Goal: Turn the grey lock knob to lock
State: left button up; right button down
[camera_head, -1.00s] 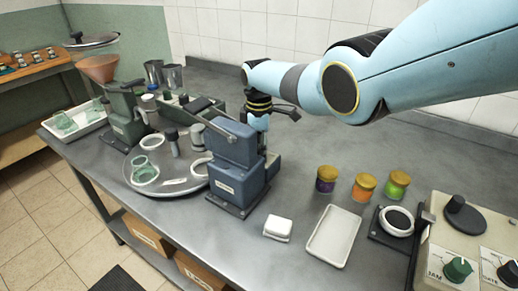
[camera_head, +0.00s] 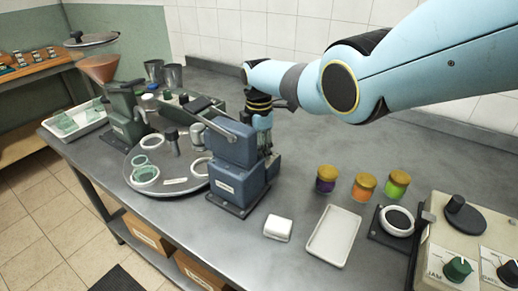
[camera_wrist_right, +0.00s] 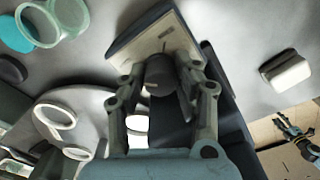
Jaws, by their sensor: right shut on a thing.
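A blue-grey machine (camera_head: 236,183) stands on a dark base plate in the middle of the bench in the head view. My right arm reaches in from the right, and its gripper (camera_head: 266,140) points down at the machine's right rear side. In the right wrist view the grey knob (camera_wrist_right: 160,73) sits between the two fingers of my right gripper (camera_wrist_right: 163,88). The fingers are shut on it from both sides. The knob's lock marking cannot be read, and the head view hides the knob. A small light-blue and black shape in the wrist view's lower right may be my left gripper.
A round turntable (camera_head: 190,193) with jars is left of the machine. A white block (camera_head: 278,228), a white tray (camera_head: 333,236), several lidded jars (camera_head: 363,187) and a control box (camera_head: 450,235) stand to the right. The bench behind the jars is clear.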

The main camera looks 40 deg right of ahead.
jog(key=shift+f, duration=0.1)
jog(key=c, duration=1.2)
grip_release()
jog(key=shift+c, duration=0.2)
notch_tip(320, 180, up, 12)
